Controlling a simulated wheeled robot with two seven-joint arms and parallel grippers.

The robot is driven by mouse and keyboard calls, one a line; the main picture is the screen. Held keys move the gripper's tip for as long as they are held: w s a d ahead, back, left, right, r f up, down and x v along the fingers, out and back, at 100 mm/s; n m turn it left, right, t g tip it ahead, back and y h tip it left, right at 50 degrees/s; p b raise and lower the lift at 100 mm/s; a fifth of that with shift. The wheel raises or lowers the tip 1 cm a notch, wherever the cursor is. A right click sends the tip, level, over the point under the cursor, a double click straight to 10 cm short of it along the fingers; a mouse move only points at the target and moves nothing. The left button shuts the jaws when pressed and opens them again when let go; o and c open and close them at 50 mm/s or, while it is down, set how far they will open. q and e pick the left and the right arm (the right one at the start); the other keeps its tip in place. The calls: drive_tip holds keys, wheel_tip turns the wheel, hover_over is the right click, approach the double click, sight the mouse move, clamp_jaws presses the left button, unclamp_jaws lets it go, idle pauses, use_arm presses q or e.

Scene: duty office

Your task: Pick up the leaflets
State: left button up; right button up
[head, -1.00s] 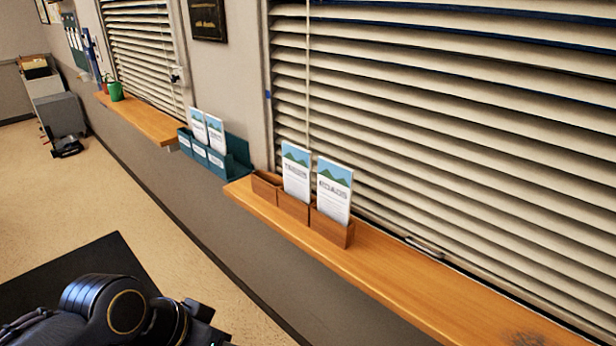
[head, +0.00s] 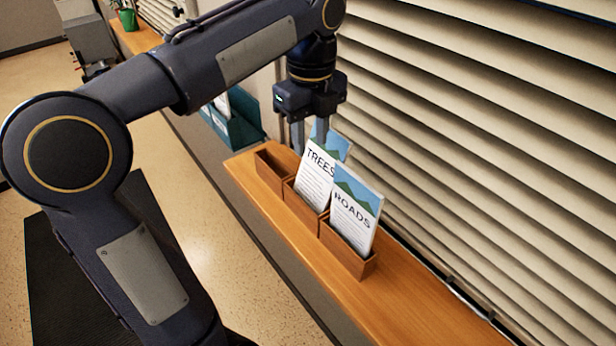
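A wooden holder with three compartments (head: 347,256) stands on the wooden sill. Its middle compartment holds white leaflets headed TREES (head: 316,178), with a blue and green top. Its near compartment holds leaflets headed ROADS (head: 352,215). The far compartment looks empty. My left gripper (head: 310,140) points down at the top of the TREES leaflets, its fingers apart. One finger overlaps their upper edge in the picture; I cannot tell whether it touches. The leaflets still stand in their compartment. My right gripper is out of view.
The wooden sill (head: 420,305) runs along the window blinds (head: 480,150), close behind the holder. A teal holder (head: 240,130) with leaflets is partly hidden behind my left arm. A green mug (head: 127,19) stands on the farther sill. The near sill is clear.

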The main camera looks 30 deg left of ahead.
sight(317, 176)
use_arm(q)
wheel_tip(317, 176, down, 4)
drive_tip(key=shift+f, duration=0.1)
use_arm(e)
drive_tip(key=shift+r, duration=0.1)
use_arm(q)
clamp_jaws()
idle(0.6)
drive_tip(key=c, duration=0.7)
unclamp_jaws()
drive_tip(key=o, duration=0.7)
